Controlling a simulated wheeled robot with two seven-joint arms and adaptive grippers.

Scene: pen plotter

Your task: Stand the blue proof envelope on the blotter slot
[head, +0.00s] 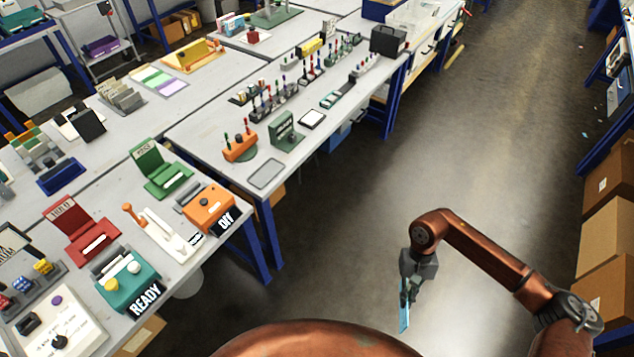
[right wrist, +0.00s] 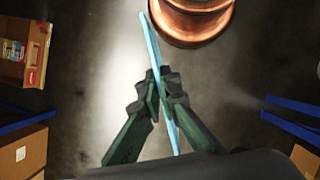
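The blue proof envelope (head: 404,318) hangs below my right gripper (head: 409,288) over the open floor, away from the tables. In the right wrist view the envelope (right wrist: 152,45) shows edge-on as a thin, slightly tilted light blue strip. The two green fingers of the right gripper (right wrist: 161,92) are closed on it from both sides. My left gripper is in neither view. I cannot tell for sure which item is the blotter slot. A flat grey pad (head: 266,173) lies at the near corner of the middle table.
Tables with blue legs fill the left side. The near table holds a teal READY box (head: 127,279), an orange OFF box (head: 207,206), a red stand (head: 82,232) and a green stand (head: 160,172). Cardboard boxes (head: 607,232) stand at the right. The floor between is clear.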

